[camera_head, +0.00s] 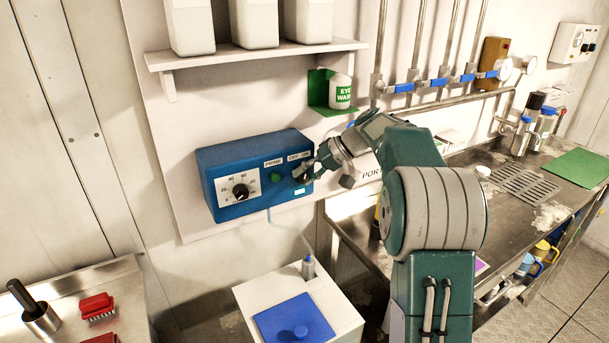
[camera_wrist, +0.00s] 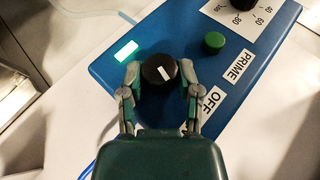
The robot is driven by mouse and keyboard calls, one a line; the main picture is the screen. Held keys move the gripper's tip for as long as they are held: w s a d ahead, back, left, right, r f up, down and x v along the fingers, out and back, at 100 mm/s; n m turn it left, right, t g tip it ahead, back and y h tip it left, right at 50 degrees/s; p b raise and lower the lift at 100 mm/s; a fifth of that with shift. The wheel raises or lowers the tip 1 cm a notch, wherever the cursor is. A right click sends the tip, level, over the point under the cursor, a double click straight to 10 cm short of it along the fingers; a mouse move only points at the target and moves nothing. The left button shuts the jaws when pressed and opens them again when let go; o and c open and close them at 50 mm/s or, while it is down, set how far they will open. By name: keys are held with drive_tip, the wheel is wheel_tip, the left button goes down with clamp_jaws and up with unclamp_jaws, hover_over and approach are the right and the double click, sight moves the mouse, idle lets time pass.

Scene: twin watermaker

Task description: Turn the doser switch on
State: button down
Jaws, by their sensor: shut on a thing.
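The doser is a blue box (camera_head: 225,165) on the wall, with a black switch knob at its right end. In the wrist view the knob (camera_wrist: 152,78) is round with a short white mark, slightly slanted. An OFF label (camera_wrist: 208,105) sits beside it; the ON label is hidden by my gripper there. My gripper (camera_head: 308,171) reaches the box from the right. In the wrist view my gripper (camera_wrist: 160,75) has one finger on each side of the knob, shut on it. A small indicator (camera_wrist: 125,50) near the knob glows pale green.
A green PRIME button (camera_head: 275,178) and a white dial (camera_head: 239,189) are left of the knob. A white tank with a blue lid (camera_head: 285,325) stands below. A shelf with white containers (camera_head: 260,52) and an eye wash bottle (camera_head: 341,92) are above.

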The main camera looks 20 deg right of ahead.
drive_tip(key=shift+d+f+m+y, duration=0.1)
drive_tip(key=shift+f+m+y, duration=0.1)
drive_tip(key=shift+y, duration=0.4)
drive_tip(key=shift+f+m+y, duration=0.1)
drive_tip(key=shift+m+y, duration=0.1)
drive_tip(key=shift+y, duration=0.4)
drive_tip(key=shift+c, duration=1.5)
unclamp_jaws()
drive_tip(key=shift+d+r, duration=0.1)
drive_tip(key=shift+r, duration=0.05)
drive_tip(key=v, duration=1.1)
drive_tip(key=shift+d, duration=0.55)
